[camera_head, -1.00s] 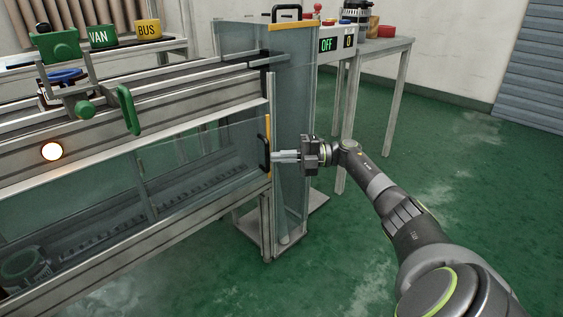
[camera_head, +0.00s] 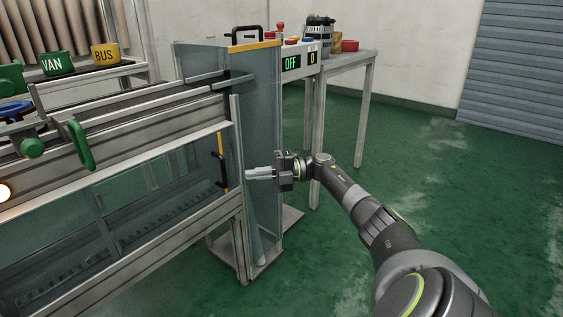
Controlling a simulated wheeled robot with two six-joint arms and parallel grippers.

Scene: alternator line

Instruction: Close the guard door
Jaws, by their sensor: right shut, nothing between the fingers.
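The guard door seems to be the clear panel with a yellow edge strip (camera_head: 223,150) and a black handle (camera_head: 218,171), low on the front of the line's frame. Its strip stands just left of the frame's grey end post (camera_head: 237,150). Whether a gap remains there, I cannot tell. My right gripper (camera_head: 248,173) is shut and empty, its fingers pointing left toward the post and strip. The fingertips are right of the handle and look apart from it. My left gripper is not in view.
A tall clear guard with a yellow top edge (camera_head: 252,46) stands behind my right fingers. A green handle (camera_head: 80,146) sticks out at left. Green floor (camera_head: 440,190) is free at right.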

